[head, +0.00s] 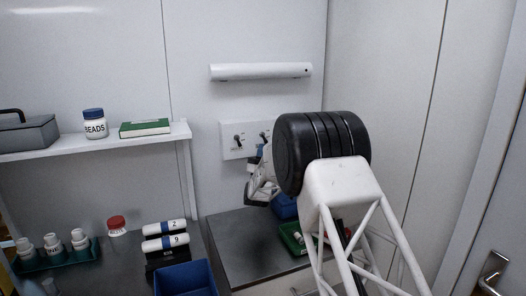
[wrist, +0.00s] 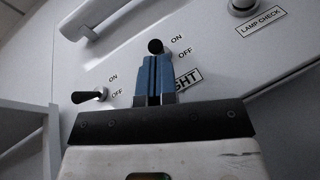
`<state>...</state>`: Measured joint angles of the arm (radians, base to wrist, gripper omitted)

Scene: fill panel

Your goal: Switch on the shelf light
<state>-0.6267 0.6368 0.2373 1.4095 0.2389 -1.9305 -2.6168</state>
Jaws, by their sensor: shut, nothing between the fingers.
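A white switch panel (head: 232,153) is on the back wall, with a toggle (head: 238,140) on its left and a second one partly hidden by my arm. In the wrist view, one toggle (wrist: 90,96) sits left of my fingers. The black-tipped toggle (wrist: 155,46) is right at my fingertips; contact and its exact position are unclear. Both have ON and OFF marks. A label ending in "IGHT" (wrist: 187,78) is partly covered by my fingers. My gripper (wrist: 154,62) is shut and empty, its blue fingers together. A white tube-shaped lamp (head: 260,71) above the panel looks unlit.
A LAMP CHECK button (wrist: 243,6) is at the panel's upper right in the wrist view. A shelf (head: 80,142) at left holds a beads jar (head: 95,124) and a green book (head: 145,127). A blue bin (head: 186,280) and a green tray (head: 292,240) are below.

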